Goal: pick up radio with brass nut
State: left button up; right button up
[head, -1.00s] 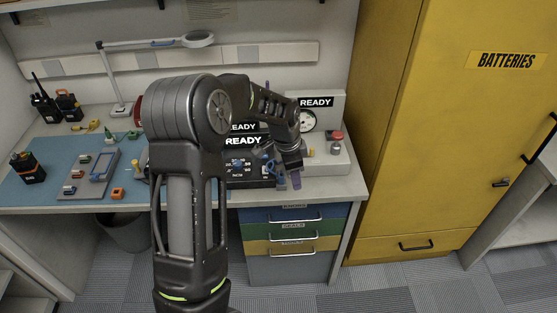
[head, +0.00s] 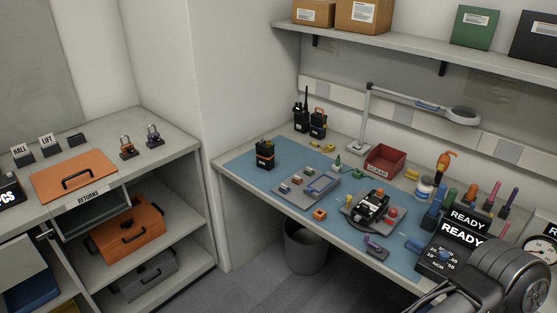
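Several black radios are on the workbench, and I cannot make out a brass nut on any of them. One with a tall antenna (head: 301,115) stands at the back left, and an orange-topped black radio (head: 318,124) stands beside it. A third black radio with an orange band (head: 265,156) stands upright at the left of the blue mat (head: 240,165). A black device, possibly a radio (head: 372,205), lies on a grey fixture with red parts. One of my arms shows at the lower right, but neither gripper is in view.
A grey tray (head: 294,198) with small parts lies mid-mat. A red scrap bin (head: 385,160), a lamp (head: 463,115) and a black READY tester (head: 452,255) are farther right. A shelf unit with an orange folder (head: 75,177) stands left. A waste bin (head: 305,248) is below the bench.

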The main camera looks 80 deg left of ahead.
aim_at(266, 155)
jog(key=u, duration=2.85)
jog(key=i+j, duration=0.1)
jog(key=i, duration=0.5)
jog(key=i+j, duration=0.1)
jog(key=i, duration=0.55)
